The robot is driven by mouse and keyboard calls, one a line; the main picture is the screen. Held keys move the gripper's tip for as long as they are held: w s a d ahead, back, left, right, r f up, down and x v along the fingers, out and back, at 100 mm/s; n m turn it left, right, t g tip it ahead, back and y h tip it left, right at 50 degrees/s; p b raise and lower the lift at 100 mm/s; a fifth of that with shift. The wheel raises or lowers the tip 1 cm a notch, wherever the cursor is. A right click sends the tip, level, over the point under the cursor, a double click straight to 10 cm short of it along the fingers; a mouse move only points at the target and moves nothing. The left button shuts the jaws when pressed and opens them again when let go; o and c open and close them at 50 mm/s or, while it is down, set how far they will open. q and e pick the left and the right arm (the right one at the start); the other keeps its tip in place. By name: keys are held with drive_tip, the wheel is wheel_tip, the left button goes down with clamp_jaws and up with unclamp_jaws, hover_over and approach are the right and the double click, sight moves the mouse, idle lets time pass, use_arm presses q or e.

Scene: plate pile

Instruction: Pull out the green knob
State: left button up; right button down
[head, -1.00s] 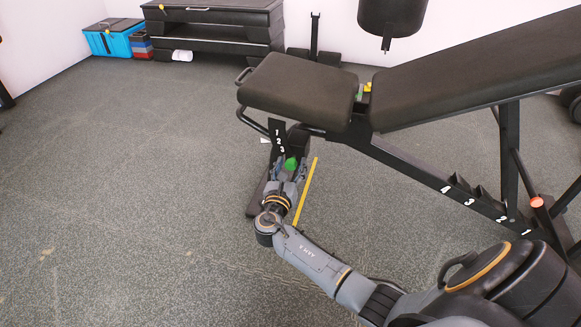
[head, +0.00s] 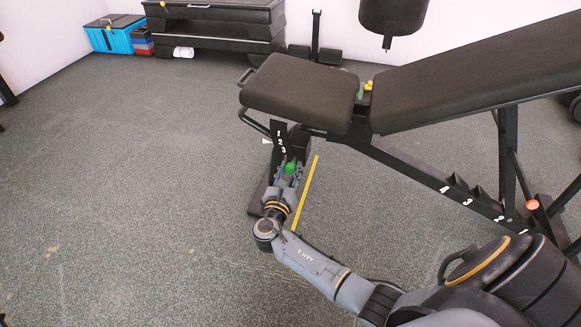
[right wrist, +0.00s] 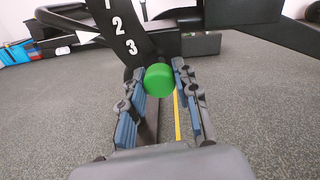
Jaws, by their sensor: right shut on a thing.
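The green knob (head: 290,168) is on the front post of the black weight bench, just below the numbers 1, 2, 3. It also shows in the right wrist view (right wrist: 159,80), round and bright green. My right gripper (head: 287,172) reaches it from the front, with a finger on each side of the knob. In the right wrist view the blue-padded fingers (right wrist: 158,88) are shut on the knob. The knob's shaft is hidden behind its head. My left gripper is not in view.
The bench seat (head: 300,92) hangs above my right gripper, and the backrest (head: 480,70) rises to the right. A yellow strip (head: 306,192) lies beside the gripper. Open floor (head: 120,190) spreads to the left.

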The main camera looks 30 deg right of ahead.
drive_tip(key=shift+s+a+f, duration=0.1)
drive_tip(key=shift+a+f, duration=0.05)
drive_tip(key=shift+a, duration=0.15)
drive_tip(key=c, duration=1.2)
unclamp_jaws()
drive_tip(key=shift+o, duration=1.1)
drive_tip(key=v, duration=0.7)
drive_tip(key=shift+s+a, duration=0.15)
drive_tip(key=shift+a, duration=0.05)
